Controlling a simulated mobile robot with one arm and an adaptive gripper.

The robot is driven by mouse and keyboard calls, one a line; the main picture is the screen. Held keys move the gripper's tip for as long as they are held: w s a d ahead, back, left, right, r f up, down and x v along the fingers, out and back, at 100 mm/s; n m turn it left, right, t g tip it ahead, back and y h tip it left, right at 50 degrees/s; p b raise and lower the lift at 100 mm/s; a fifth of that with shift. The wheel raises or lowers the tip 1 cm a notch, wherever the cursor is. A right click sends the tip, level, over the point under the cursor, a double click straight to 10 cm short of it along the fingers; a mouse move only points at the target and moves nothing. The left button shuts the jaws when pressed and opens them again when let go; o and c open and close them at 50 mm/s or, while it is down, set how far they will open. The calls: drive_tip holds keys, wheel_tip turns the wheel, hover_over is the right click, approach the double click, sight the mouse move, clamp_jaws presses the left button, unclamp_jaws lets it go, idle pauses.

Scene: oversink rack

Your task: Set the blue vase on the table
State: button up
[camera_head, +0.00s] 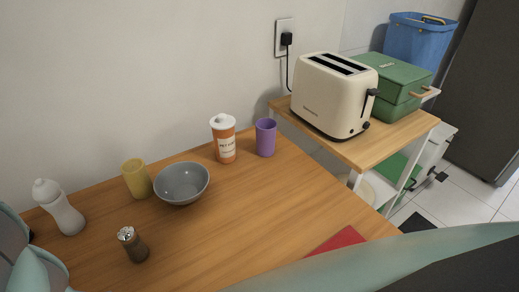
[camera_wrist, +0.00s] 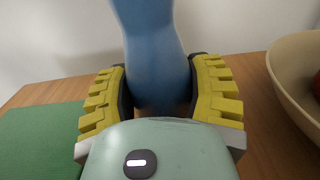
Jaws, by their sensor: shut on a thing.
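The blue vase (camera_wrist: 150,40) stands upright in the wrist view between the yellow padded fingers of my gripper (camera_wrist: 159,72), which is shut on its lower part. The vase's base is hidden behind the gripper body, so I cannot tell whether it touches the surface below. The vase and the gripper fingers do not show in the head view. The wooden table (camera_head: 250,215) fills the lower middle of the head view.
On the table are a white bottle (camera_head: 62,210), yellow cup (camera_head: 137,179), grey bowl (camera_head: 182,184), orange canister (camera_head: 223,143), purple cup (camera_head: 265,138), pepper mill (camera_head: 132,246) and red item (camera_head: 336,241). A cream bowl (camera_wrist: 291,68) and green mat (camera_wrist: 38,145) flank the gripper.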

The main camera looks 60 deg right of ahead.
drive_tip(key=shift+f+b, duration=0.15)
drive_tip(key=shift+b, duration=0.2)
drive_tip(key=o, duration=1.3)
drive_tip(key=shift+r, duration=0.2)
drive_tip(key=shift+d+r+p, duration=0.1)
drive_tip(key=shift+p, duration=0.4)
drive_tip(key=b+v, duration=0.2)
drive_tip(key=v, duration=1)
